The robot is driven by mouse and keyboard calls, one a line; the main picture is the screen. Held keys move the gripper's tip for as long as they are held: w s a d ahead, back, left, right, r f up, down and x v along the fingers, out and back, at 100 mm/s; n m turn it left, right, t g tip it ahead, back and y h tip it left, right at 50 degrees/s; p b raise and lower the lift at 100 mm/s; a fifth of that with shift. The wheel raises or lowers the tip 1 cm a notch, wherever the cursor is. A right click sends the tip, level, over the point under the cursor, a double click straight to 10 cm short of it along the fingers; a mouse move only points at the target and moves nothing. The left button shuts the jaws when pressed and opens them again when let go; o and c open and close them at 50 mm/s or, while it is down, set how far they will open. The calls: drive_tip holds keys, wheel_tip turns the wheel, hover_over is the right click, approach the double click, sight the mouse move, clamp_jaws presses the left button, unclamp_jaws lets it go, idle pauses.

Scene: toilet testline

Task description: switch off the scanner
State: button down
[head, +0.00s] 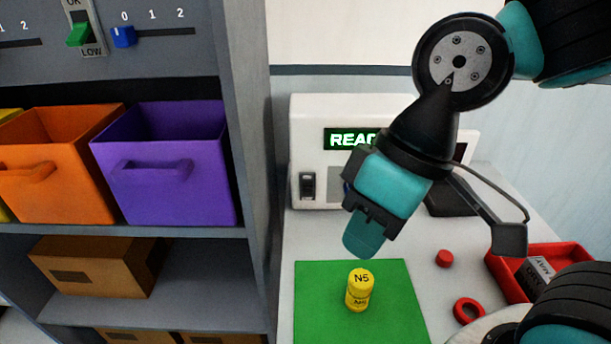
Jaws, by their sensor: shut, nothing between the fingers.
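The scanner (310,125) is a white box at the back of the counter. Its display (345,139) is lit with green letters, of which "REA" shows and the rest is hidden behind my arm. A dark rocker switch (307,186) sits in a grey plate low on the scanner's left front. My gripper (364,240) is shut and empty. In the picture it is to the right of and below the switch, in front of the scanner and above the green mat. My gripper and arm hide much of the scanner's front.
A yellow canister (359,290) marked N5 stands on the green mat (318,310). A red cap (444,258), a red ring (468,310) and a red tray (570,257) lie to the right. A grey shelf (245,150) with purple (165,190) and orange bins (60,185) borders the left.

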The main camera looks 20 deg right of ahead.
drive_tip(key=w+d+f+m+t+h+p, duration=0.1)
drive_tip(key=w+m, duration=0.2)
drive_tip(key=w, duration=0.5)
drive_tip(key=w+f+m+t+h+p, duration=0.1)
drive_tip(key=w+m+h, duration=0.15)
drive_tip(key=w, duration=0.65)
drive_tip(key=m+t+h+p, duration=0.1)
drive_tip(key=m+h+p, duration=0.1)
drive_tip(key=m, duration=0.3)
approach(306, 188)
drive_tip(key=v, duration=0.3)
drive_tip(key=shift+s+d+r, duration=0.2)
drive_tip(key=shift+d, duration=0.05)
drive_tip(key=p+x, duration=0.1)
drive_tip(key=x, duration=0.9)
drive_tip(key=shift+w+a, duration=0.1)
drive_tip(key=shift+a, duration=0.05)
drive_tip(key=shift+f+t+b, duration=0.2)
drive_tip(key=shift+t+b, duration=0.1)
drive_tip(key=shift+b, duration=0.2)
drive_tip(key=shift+a, duration=0.1)
